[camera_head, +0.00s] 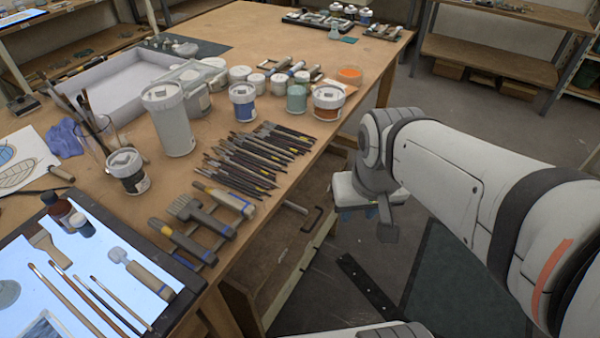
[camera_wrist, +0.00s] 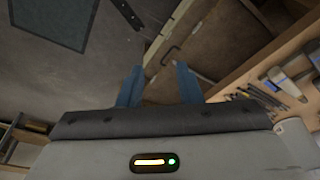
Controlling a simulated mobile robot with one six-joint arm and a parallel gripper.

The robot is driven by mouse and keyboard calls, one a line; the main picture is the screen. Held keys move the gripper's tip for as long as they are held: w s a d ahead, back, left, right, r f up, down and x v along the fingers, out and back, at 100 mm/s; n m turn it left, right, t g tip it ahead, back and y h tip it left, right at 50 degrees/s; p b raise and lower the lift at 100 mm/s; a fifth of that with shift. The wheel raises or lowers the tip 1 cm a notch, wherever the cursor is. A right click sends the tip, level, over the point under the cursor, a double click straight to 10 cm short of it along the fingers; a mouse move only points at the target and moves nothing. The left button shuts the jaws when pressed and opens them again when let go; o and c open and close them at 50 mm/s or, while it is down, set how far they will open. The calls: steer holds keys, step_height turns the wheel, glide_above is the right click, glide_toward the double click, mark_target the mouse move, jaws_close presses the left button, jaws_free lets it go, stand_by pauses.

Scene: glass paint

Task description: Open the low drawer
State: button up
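The low drawer's wooden front (camera_head: 285,240) is under the near table, partly hidden by the tabletop. A dark, C-shaped handle (camera_head: 312,220) shows on it. In the wrist view the handle (camera_wrist: 171,55) appears beyond my fingertips, roughly between them. My gripper (camera_head: 358,214) has blue fingers and is to the right of the handle in the head view, partly hidden by its own wrist. In the wrist view my gripper (camera_wrist: 159,72) is open, with its fingers apart and nothing held. I cannot tell how far the drawer is open.
The table (camera_head: 215,150) above carries brushes (camera_head: 255,155), paint jars (camera_head: 168,118), tools and a lit panel (camera_head: 75,280). A dark flat bar (camera_head: 368,287) lies low beside the table. Grey floor (camera_head: 480,110) is open to the right. Another bench (camera_head: 490,50) stands behind.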

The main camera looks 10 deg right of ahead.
steer(key=w+a+f+m+g+y+b, duration=0.1)
steer(key=w+f+y+b, duration=0.35)
steer(key=f, duration=0.65)
steer(key=w+a+f+g+y+b, duration=0.1)
steer(key=w+f+y+b, duration=0.1)
steer(key=w+f+b, duration=0.75)
steer(key=w+a+f+m+g+y+b, duration=0.15)
steer(key=f+y+b, duration=0.25)
steer(key=f, duration=0.9)
steer(key=w+d+f+m+t+y+b, duration=0.1)
steer(key=w+d+f+m+t+b, duration=0.2)
steer(key=f, duration=1)
steer(key=w+d+f+t+b, duration=0.35)
steer(key=f+b, duration=0.25)
steer(key=f, duration=0.6)
steer(key=w+d+f+m+t+y+b, duration=0.1)
steer(key=w+d+f+m+t+b, duration=0.2)
steer(key=f, duration=1)
steer(key=w+a+f+n+b, duration=0.1)
steer(key=w+a+f+b, duration=0.1)
steer(key=a, duration=0.3)
steer(key=shift+w+a+t+b, duration=0.4)
steer(key=shift+w+b, duration=0.1)
steer(key=shift+w, duration=0.25)
jaws_close()
